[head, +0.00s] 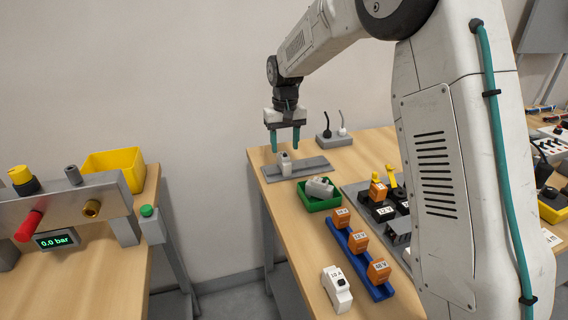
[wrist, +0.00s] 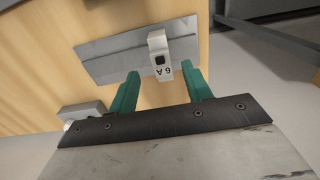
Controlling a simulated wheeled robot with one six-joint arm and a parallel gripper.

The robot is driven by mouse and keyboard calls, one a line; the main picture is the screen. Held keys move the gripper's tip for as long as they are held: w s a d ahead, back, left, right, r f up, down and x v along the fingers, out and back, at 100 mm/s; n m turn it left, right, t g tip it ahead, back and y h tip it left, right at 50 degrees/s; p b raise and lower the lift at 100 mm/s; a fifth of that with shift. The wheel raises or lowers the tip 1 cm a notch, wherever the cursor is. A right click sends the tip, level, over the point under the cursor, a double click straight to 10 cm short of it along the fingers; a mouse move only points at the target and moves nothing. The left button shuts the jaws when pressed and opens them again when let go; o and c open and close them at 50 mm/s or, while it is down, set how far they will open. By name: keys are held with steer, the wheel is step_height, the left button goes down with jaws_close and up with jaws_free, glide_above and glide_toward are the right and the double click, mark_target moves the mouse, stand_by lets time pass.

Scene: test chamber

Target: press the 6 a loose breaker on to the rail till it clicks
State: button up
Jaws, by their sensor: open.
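The white 6 A breaker (head: 284,164) stands on the grey rail plate (head: 309,167) at the far left of the right-hand bench. In the wrist view, the breaker (wrist: 159,55) shows its label and dark switch near the edge of the plate (wrist: 108,57). My gripper (head: 285,147) is open, with its teal fingers pointing down just above the breaker. In the wrist view, my gripper (wrist: 162,77) has one finger to each side of the breaker, with gaps visible. Whether the breaker is seated on the rail cannot be told.
A green tray (head: 313,206) holding another breaker (head: 320,186) stands close in front of the plate. A grey box with two levers (head: 335,138) is behind it. A blue rack (head: 377,290) of orange blocks and a white breaker (head: 337,289) stand nearer. Bare bench lies left of the tray.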

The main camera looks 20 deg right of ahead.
mark_target(284, 154)
step_height(284, 154, down, 5)
steer(key=shift+w+a+f, duration=0.1)
jaws_close()
stand_by(0.3)
steer(key=shift+r, duration=4.5)
